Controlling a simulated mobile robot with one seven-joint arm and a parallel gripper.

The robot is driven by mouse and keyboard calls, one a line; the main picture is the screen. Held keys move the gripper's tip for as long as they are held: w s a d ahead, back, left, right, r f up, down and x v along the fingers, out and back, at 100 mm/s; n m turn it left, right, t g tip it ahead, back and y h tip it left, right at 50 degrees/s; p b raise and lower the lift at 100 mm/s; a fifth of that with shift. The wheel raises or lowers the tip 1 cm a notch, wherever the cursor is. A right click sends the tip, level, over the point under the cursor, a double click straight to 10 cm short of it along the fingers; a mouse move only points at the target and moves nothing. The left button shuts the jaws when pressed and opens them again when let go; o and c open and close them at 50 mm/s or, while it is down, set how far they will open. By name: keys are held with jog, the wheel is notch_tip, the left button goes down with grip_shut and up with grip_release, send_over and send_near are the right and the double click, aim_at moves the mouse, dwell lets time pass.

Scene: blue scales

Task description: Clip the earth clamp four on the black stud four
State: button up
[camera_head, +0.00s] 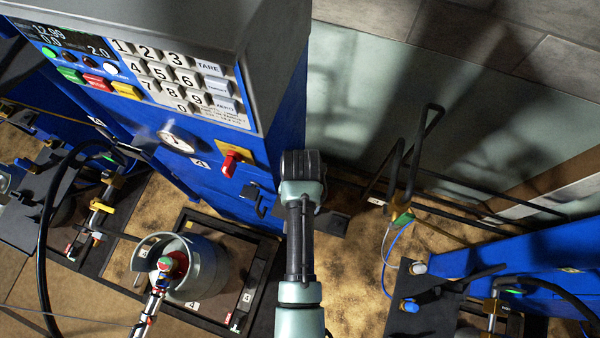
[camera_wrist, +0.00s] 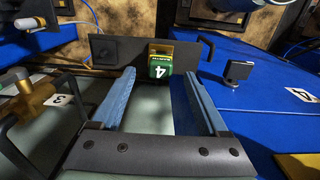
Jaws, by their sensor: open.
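The earth clamp four is a green block marked 4 with a brass-coloured part, in the wrist view (camera_wrist: 159,68). It sits against a dark flat plate (camera_wrist: 125,52), between and just beyond my fingertips. My gripper (camera_wrist: 160,76) is open, with one blue finger on each side of the clamp. I cannot tell whether the clamp is clipped to the plate. A dark upright fitting (camera_wrist: 238,70) stands on the blue surface to the right; I cannot tell whether this is the black stud four. In the head view my arm hides the fingertips and the clamp.
The blue scale cabinet (camera_head: 215,195) stands left of my arm, with a red knob (camera_head: 231,163). A grey cylinder (camera_head: 205,262) is at lower left. A black rack (camera_head: 395,165) and blue cable (camera_head: 385,262) are at right. A brass fitting (camera_wrist: 30,98) is left in the wrist view.

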notch_tip(320, 180, down, 7)
jog(key=b, duration=0.4)
jog(key=shift+r+b, duration=0.15)
jog(key=shift+b, duration=0.15)
jog(key=shift+p, duration=0.45)
dwell(0.6)
grip_shut()
dwell(0.4)
jog(key=shift+w+r, duration=0.1)
jog(key=shift+r, duration=0.1)
jog(key=shift+r+p, duration=2.85)
jog(key=shift+p, duration=0.15)
